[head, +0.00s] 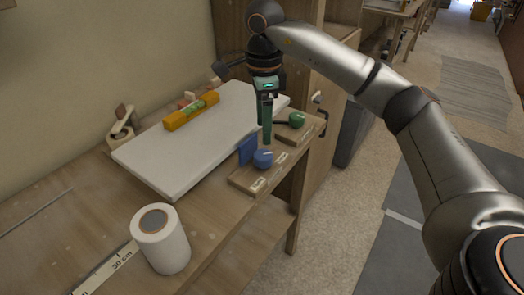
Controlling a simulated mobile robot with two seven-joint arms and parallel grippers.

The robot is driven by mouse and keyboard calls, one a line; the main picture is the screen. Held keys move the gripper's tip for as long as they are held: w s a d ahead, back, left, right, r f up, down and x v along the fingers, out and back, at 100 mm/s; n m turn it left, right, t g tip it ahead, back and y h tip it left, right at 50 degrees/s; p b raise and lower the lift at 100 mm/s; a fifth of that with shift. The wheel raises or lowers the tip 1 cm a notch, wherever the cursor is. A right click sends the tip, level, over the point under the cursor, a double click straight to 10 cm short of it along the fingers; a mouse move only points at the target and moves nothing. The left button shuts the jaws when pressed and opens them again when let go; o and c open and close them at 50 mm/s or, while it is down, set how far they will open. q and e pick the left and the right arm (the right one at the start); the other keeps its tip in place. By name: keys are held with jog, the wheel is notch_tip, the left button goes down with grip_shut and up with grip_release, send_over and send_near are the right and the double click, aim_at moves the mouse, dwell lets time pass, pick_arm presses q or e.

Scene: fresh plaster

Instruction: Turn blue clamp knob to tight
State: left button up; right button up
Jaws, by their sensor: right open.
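The blue clamp knob (263,159) is a round knob on a wooden base board (246,182) at the table's right front edge. An upright blue piece (247,149) stands just behind it to the left. White labels lie on the board beside the knob; their writing is too small to read. My right gripper (266,132) has green fingers and points down just behind and above the blue knob. It is open and holds nothing; I cannot tell whether it touches the blue piece. A green knob (297,120) sits on a second board to the right. My left gripper is out of view.
A white slab (190,145) lies on the table, with a yellow-orange spirit level (191,111) on it. A white roll (160,239) and a ruler (106,272) are near the front. A wooden cabinet stands behind. The floor to the right is open.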

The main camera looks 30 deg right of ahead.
aim_at(263, 154)
notch_tip(263, 154, down, 8)
jog(key=shift+r, duration=0.15)
jog(key=shift+c, duration=0.2)
jog(key=c, duration=1)
